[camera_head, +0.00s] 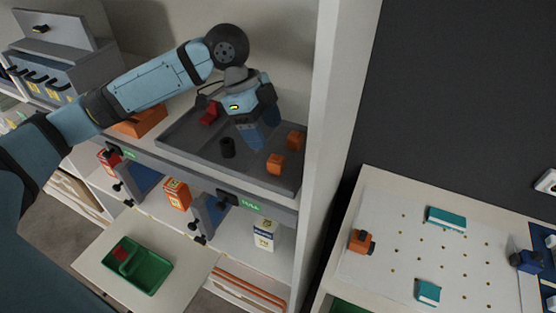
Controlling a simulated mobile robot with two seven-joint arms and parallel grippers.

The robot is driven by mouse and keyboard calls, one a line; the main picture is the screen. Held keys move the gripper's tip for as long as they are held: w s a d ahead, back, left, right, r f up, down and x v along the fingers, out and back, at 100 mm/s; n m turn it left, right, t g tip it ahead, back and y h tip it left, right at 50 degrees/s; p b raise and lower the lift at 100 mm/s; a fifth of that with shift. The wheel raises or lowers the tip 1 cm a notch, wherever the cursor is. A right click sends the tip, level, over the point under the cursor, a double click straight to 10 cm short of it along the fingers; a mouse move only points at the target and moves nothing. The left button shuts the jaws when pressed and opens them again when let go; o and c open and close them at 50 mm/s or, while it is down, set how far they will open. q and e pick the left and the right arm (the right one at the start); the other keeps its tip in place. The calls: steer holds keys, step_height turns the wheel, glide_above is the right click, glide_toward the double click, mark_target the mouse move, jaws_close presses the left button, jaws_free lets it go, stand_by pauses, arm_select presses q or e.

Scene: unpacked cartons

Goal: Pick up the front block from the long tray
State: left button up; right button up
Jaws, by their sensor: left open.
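The long dark grey tray (185,141) lies on the shelf top at the upper middle. Two orange blocks are in its right part: the front one (276,163) is nearer the tray's front edge, and the other (296,139) is behind it to the right. My left gripper (262,146) points down over the tray, open and empty, just behind and left of the front orange block. Its fingers partly hide the tray floor. My right gripper is out of view.
A white upright panel (334,120) stands close to the tray's right end. An orange box (141,122) is left of the tray. Below are shelf boxes, including a white one (265,234), and a green tray (148,279). A pegboard (390,268) is at right.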

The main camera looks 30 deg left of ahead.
mark_target(279, 160)
arm_select(q)
steer(key=x, duration=0.3)
steer(key=shift+d+f, duration=0.15)
steer(key=shift+f, duration=0.15)
steer(key=shift+w+d+f, duration=0.1)
steer(key=shift+d+f, duration=0.1)
steer(key=shift+f, duration=0.3)
steer(key=p+x, duration=0.1)
steer(key=x, duration=0.2)
steer(key=shift+d+f, duration=0.1)
steer(key=shift+f, duration=0.2)
steer(key=shift+d+f, duration=0.1)
steer(key=shift+f, duration=0.2)
steer(key=shift+c, duration=0.7)
steer(key=c, duration=0.9)
